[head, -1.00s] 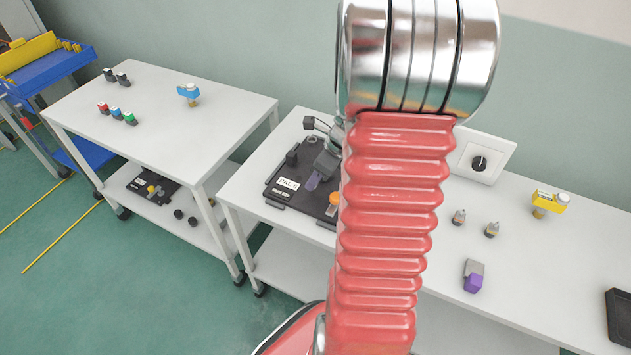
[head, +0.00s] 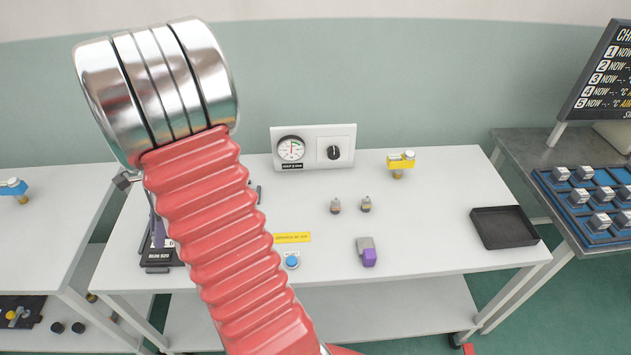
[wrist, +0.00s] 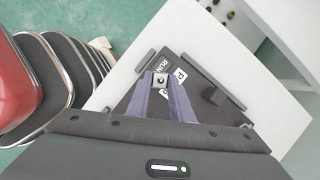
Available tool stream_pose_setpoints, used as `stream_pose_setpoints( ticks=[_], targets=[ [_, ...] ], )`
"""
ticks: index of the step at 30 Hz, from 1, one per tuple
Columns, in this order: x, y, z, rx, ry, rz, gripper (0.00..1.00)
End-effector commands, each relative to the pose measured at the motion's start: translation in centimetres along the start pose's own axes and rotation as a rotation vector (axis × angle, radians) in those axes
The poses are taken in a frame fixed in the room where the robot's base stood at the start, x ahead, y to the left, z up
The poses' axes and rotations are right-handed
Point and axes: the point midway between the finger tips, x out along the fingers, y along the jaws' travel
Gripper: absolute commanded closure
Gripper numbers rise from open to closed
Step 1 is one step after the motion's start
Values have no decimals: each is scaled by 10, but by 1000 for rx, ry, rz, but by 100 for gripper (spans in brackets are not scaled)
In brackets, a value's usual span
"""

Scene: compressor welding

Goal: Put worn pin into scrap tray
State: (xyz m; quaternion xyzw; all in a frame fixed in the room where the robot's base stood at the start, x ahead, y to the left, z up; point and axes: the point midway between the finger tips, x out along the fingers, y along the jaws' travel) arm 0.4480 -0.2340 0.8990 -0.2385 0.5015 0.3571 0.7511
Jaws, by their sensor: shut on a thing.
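The scrap tray, a shallow black tray (head: 505,227), lies empty near the right end of the white bench in the head view. My gripper (wrist: 162,86) has purple fingers, shut on a small silver-grey piece (wrist: 160,78) with a dark centre. I take this to be the worn pin; its length is hidden. The gripper is over the dark pallet (wrist: 204,80) at the bench's left end, far from the tray. In the head view my arm hides most of the gripper.
Two small metal pieces (head: 335,206) (head: 366,204) and a grey-purple block (head: 367,253) stand mid-bench. A blue button (head: 292,261), a yellow fitting (head: 400,162) and a gauge panel (head: 314,147) are also there. A blue rack (head: 590,205) stands right of the bench. Bare bench surrounds the tray.

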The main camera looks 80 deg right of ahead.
Motion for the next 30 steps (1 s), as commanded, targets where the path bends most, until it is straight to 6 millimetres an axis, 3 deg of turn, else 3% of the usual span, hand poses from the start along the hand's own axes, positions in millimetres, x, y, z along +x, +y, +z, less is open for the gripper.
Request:
stream_pose_setpoints(
  ticks=[3, 12, 24, 30],
  targets=[
    [15, -2, 37, -271, 0, 114, 100],
    [43, 8, 112, -902, 0, 376, 100],
    [72, 35, 199, -1676, 1, 697, 100],
    [81, 49, 233, -1977, 2, 821, 100]
  ],
)
